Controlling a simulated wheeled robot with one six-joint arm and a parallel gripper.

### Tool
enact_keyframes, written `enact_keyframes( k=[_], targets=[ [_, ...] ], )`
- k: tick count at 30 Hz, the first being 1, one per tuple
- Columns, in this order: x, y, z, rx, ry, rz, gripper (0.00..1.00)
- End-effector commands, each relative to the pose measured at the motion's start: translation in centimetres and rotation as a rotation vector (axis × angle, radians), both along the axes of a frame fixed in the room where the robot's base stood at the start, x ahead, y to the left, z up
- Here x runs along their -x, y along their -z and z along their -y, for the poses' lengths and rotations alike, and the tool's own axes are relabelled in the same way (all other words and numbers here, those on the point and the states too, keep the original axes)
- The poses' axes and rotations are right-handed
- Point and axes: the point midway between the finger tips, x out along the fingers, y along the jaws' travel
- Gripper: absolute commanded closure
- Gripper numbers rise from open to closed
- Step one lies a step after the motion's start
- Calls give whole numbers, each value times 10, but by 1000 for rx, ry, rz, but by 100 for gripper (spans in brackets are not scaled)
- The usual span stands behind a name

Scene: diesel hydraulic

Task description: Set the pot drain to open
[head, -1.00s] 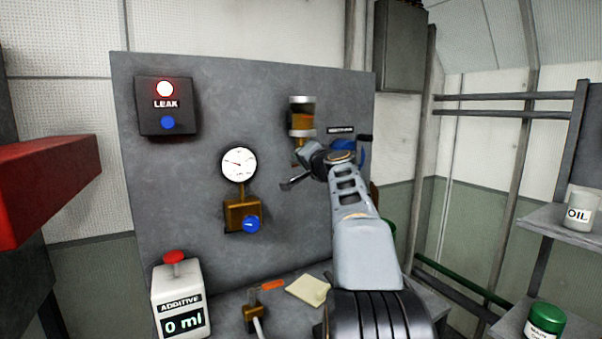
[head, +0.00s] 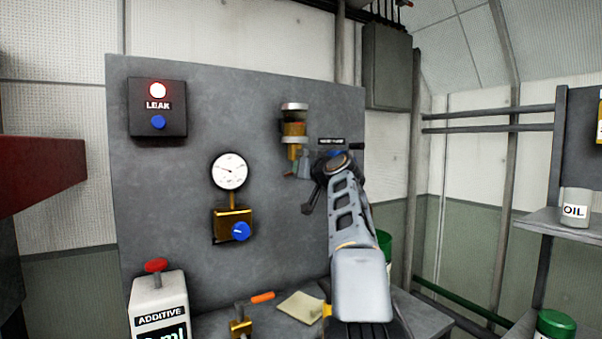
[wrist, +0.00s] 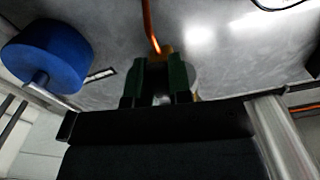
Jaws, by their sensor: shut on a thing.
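The pot (head: 294,122) is a small amber and brass vessel with a silver cap, mounted on the grey panel. Its drain is at the brass lower end, where my gripper (head: 300,170) hides most of it. In the wrist view my gripper's dark green fingers (wrist: 160,88) are close together, with a bit of brass (wrist: 161,52) just at their tips. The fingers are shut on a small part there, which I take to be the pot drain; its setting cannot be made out.
A blue knob (wrist: 45,52) stands close beside my gripper. The gauge (head: 229,171), a brass valve with a blue knob (head: 240,231) and the leak box (head: 157,108) are on the panel's left. The additive bottle (head: 160,300) and a cloth (head: 300,307) are below.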

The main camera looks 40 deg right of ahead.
Motion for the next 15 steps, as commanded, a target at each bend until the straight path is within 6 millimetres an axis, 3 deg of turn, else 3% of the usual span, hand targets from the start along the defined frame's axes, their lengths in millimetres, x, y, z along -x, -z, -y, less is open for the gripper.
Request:
enact_keyframes(
  k=[15],
  targets=[
    [0,0,2,47,0,-7,100]
  ],
)
